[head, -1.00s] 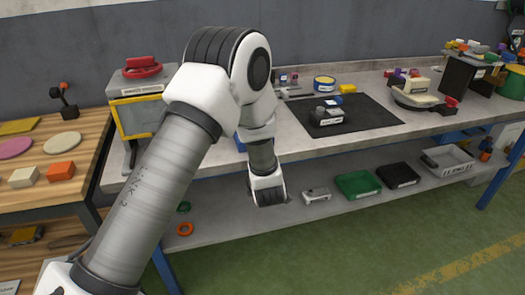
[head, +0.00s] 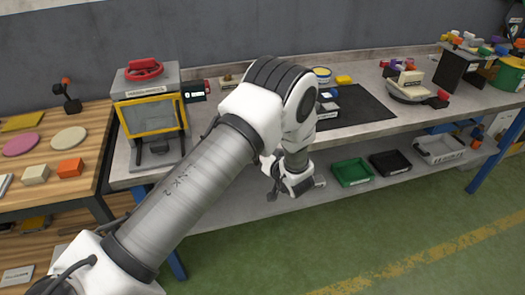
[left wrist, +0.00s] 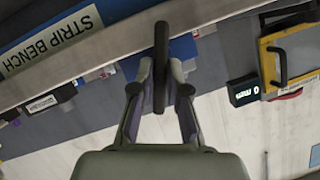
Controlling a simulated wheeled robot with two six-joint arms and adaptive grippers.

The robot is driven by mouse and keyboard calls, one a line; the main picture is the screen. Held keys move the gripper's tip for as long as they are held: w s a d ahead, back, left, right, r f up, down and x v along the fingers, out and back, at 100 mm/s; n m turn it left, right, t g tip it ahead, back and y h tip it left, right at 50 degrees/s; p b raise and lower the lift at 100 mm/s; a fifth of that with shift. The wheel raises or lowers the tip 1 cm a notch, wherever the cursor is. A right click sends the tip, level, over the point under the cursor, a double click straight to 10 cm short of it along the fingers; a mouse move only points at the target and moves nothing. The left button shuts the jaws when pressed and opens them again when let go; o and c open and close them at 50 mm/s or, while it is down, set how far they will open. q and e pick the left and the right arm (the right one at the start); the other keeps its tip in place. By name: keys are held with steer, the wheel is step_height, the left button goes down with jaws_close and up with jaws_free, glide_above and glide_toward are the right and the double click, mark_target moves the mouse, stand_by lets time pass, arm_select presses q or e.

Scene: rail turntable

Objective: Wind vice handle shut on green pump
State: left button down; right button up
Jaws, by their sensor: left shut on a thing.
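In the left wrist view, the two fingers of my left gripper (left wrist: 160,90) are closed on a dark rounded bar or wheel rim (left wrist: 161,40), seen edge-on; it looks like the vice handle. In the head view my left arm reaches across the front of the bench, and the wrist (head: 292,170) is bent down at the bench's front edge. The fingers and what they hold are mostly hidden there. The vice body and the green pump cannot be made out; my arm covers that part of the bench. My right gripper is not in view.
A yellow-framed cabinet (head: 150,120) with a red handle (head: 143,69) stands left on the bench. A small display box (head: 194,91) is beside it. A black mat (head: 365,108) lies right of my arm. Green (head: 352,172) and black (head: 391,164) trays sit on the lower shelf.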

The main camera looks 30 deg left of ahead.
arm_select(q)
steer(key=shift+w+d+f+m+t+y+b, duration=0.2)
steer(key=shift+m+y+b, duration=1.1)
steer(key=shift+m, duration=2.05)
steer(key=shift+s+a+f+m+t+y+b, duration=0.2)
steer(key=shift+m+y+b, duration=1.1)
steer(key=shift+m, duration=2.1)
steer(key=shift+w+d+f+m+t+y+b, duration=0.2)
steer(key=shift+m+y+b, duration=1.1)
steer(key=shift+m, duration=2.05)
steer(key=shift+s+a+t, duration=0.1)
steer(key=shift+t, duration=0.2)
steer(key=c, duration=1.2)
jaws_free()
steer(key=shift+o, duration=0.2)
